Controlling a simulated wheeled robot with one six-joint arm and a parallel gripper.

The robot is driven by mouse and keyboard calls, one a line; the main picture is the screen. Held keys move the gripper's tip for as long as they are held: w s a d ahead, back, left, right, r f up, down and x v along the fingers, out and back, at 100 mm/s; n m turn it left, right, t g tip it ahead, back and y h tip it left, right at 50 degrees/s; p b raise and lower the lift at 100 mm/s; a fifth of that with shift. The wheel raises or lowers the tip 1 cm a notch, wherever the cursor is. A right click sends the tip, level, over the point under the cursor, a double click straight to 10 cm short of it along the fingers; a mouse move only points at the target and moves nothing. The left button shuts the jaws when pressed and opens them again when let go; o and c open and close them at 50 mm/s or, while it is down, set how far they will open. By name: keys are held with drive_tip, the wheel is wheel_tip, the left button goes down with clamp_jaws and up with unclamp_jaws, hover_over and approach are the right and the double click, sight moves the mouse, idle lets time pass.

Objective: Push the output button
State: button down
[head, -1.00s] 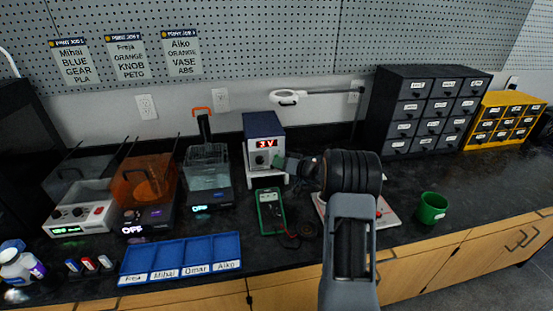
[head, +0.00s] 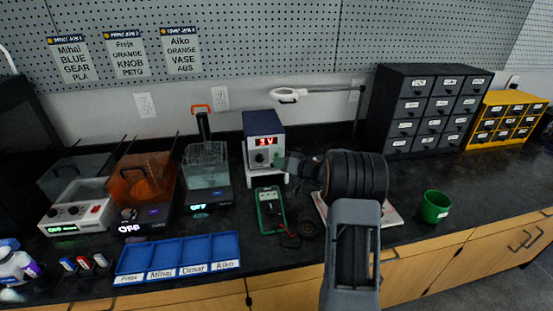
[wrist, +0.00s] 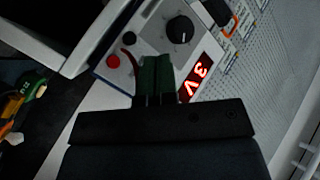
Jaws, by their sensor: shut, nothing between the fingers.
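The bench power supply (head: 264,128) is a dark blue box with a light front panel and a red display reading 3 V. It stands on a white block by the back wall. In the wrist view its front panel (wrist: 208,45) shows the lit display (wrist: 198,80), a black knob (wrist: 180,30), and one red and one black round terminal. My gripper (wrist: 155,62) is shut and empty, its green fingertips at the panel between the terminals and the display. I cannot tell whether they touch it. No output button shows clearly; the fingers cover part of the panel.
A green multimeter (head: 270,209) lies just in front of the supply. A green cup (head: 434,206) and dark drawers (head: 425,110) are to the right. A lamp arm hangs behind.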

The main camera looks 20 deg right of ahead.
drive_tip(key=s+a+b, duration=0.1)
drive_tip(key=s+b, duration=0.3)
drive_tip(key=s, duration=0.2)
idle(0.5)
drive_tip(key=shift+a, duration=0.1)
